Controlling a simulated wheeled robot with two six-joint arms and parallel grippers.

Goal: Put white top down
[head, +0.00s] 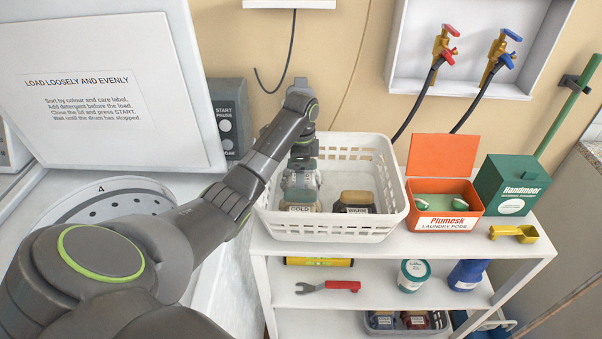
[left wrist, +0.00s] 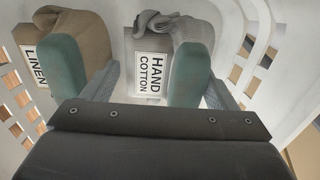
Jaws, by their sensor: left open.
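A white lid (head: 185,60) stands raised at the upper left, with a printed instruction sheet (head: 85,95) on it. Below it is the round drum opening (head: 110,200) marked 4. My left gripper (head: 303,185) is away from the lid, reaching down into a white slotted basket (head: 330,232) on the shelf top. In the left wrist view the green-tipped left gripper (left wrist: 128,75) is open. A tan bundle labelled LINEN (left wrist: 78,28) is by its left finger, and a grey bundle labelled HAND COTTON (left wrist: 183,28) is by its right finger. Whether the fingers touch them is unclear. My right gripper is not in view.
An orange open box of laundry pods (head: 450,222), a green box (head: 512,185) and a yellow scoop (head: 513,233) stand right of the basket. A grey START panel (head: 228,115) is beside the lid.

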